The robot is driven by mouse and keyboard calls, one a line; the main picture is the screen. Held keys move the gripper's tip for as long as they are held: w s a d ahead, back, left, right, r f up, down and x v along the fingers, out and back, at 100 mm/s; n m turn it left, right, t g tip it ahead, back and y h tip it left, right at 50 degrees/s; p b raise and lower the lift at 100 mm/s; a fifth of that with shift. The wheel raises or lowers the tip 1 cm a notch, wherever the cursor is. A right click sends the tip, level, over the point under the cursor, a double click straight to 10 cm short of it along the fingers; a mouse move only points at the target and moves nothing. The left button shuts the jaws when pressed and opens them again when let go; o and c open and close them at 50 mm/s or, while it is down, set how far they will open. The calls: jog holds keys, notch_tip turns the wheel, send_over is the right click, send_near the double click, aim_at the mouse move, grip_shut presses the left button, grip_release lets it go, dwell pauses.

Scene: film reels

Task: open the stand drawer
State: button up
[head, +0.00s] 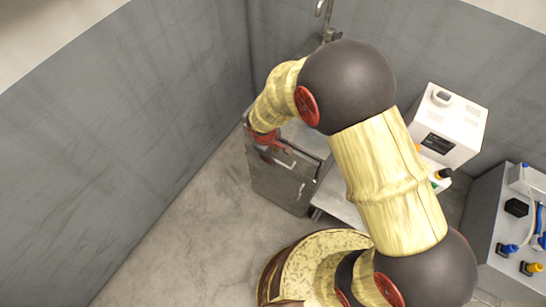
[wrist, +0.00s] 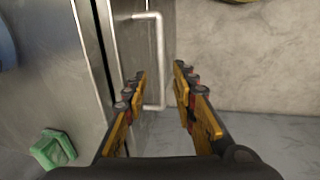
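The stand (head: 278,188) is a grey metal cabinet against the back wall in the head view. Its front has a drawer handle (head: 284,163) near the top and another handle (head: 301,189) lower down. My gripper (head: 266,147) is at the upper left of the stand's front, partly hidden by my arm. In the wrist view, my gripper (wrist: 160,84) is open, with a clear gap between its fingers. A pale bar handle (wrist: 157,50) shows beyond the fingertips, its lower end between them in the picture. I cannot tell whether the fingers touch it.
A green object (wrist: 53,149) lies on the metal surface left of the fingers. A white machine (head: 450,125) and a grey unit with blue and yellow fittings (head: 505,230) stand to the right. The floor (head: 190,235) left of the stand is clear.

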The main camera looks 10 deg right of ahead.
jog(key=shift+w+d+f+b, duration=0.1)
jog(key=shift+w+f+b, duration=0.1)
jog(key=shift+f, duration=0.6)
jog(key=shift+w+d+f+b, duration=0.1)
jog(key=shift+f+b, duration=0.1)
jog(key=shift+f, duration=0.55)
jog(key=shift+s, duration=0.1)
jog(key=shift+c, duration=1.4)
jog(key=c, duration=0.4)
grip_shut()
